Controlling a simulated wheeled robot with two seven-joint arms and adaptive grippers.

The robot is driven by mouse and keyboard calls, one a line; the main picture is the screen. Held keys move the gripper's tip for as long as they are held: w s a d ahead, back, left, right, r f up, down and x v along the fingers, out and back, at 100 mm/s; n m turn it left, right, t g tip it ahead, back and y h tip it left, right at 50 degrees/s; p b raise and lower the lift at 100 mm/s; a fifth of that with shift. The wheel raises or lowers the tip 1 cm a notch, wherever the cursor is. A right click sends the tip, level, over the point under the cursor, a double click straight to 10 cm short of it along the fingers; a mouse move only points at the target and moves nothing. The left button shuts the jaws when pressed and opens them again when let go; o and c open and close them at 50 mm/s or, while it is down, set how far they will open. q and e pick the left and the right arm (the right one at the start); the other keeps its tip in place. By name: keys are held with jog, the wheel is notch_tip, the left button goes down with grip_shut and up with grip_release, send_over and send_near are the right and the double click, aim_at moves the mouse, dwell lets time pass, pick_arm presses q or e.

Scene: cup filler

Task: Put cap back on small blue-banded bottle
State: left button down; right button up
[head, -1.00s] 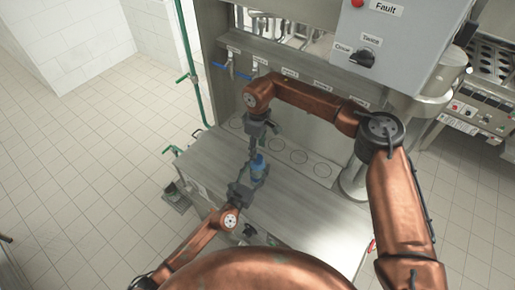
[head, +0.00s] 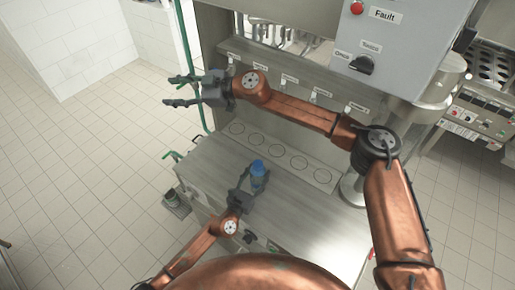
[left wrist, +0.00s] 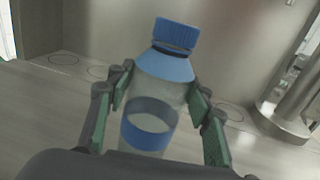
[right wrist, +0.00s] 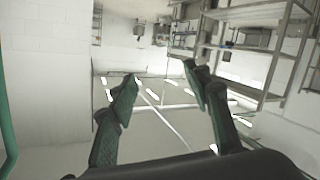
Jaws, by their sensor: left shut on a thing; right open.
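The small bottle (head: 257,180) stands on the steel counter. In the left wrist view the bottle (left wrist: 150,105) is clear-walled with a blue band (left wrist: 147,136) and a blue shoulder. A darker blue ribbed cap (left wrist: 176,33) sits on its top; I cannot tell how tightly. My left gripper (head: 252,182) is shut on the bottle's body, one finger on each side, below the shoulder; it also shows in the left wrist view (left wrist: 160,100). My right gripper (head: 174,91) is open and empty, high at the left, well away from the bottle; its fingers show in the right wrist view (right wrist: 162,85).
The counter (head: 290,215) is clear around the bottle, with a row of marked circles (head: 299,163) along its back. Labelled taps hang above it. A green pipe (head: 190,60) runs close by my right gripper. A grey control box (head: 400,45) is at upper right.

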jog(key=w+d+r+m+t+h, duration=0.1)
jog(key=w+d+r+m+t, duration=0.1)
jog(key=w+d+r+t, duration=0.3)
jog(key=w+d+r+m+t, duration=0.1)
jog(key=w+r+m+t, duration=0.15)
jog(key=w, duration=0.45)
jog(key=w+d+f+m+t+h, duration=0.2)
jog(key=w+d+f+h, duration=0.4)
jog(key=d+f+h, duration=0.3)
jog(key=s+d+f+n+g+h, duration=0.2)
jog(key=s+d+f+n+g, duration=0.15)
jog(key=s+f, duration=0.4)
jog(key=s+d+f+n+g+h, duration=0.15)
jog(key=s+d+f+g, duration=0.3)
jog(key=f, duration=0.65)
jog(key=s+f+n+g, duration=0.1)
jog(key=s, duration=0.2)
jog(key=s+d+n+g+h, duration=0.1)
jog(key=s+n+g, duration=0.1)
jog(key=s, duration=0.1)
jog(key=s+d+f+n+g, duration=0.1)
jog(key=s+n, duration=0.1)
jog(key=s, duration=0.1)
jog(key=shift+s+f+h, duration=0.1)
jog(key=shift+f+h, duration=0.15)
jog(key=shift+f, duration=0.1)
jog(key=shift+s+d+n+g, duration=0.25)
jog(key=shift+s+n+g, duration=0.1)
jog(key=shift+s, duration=0.1)
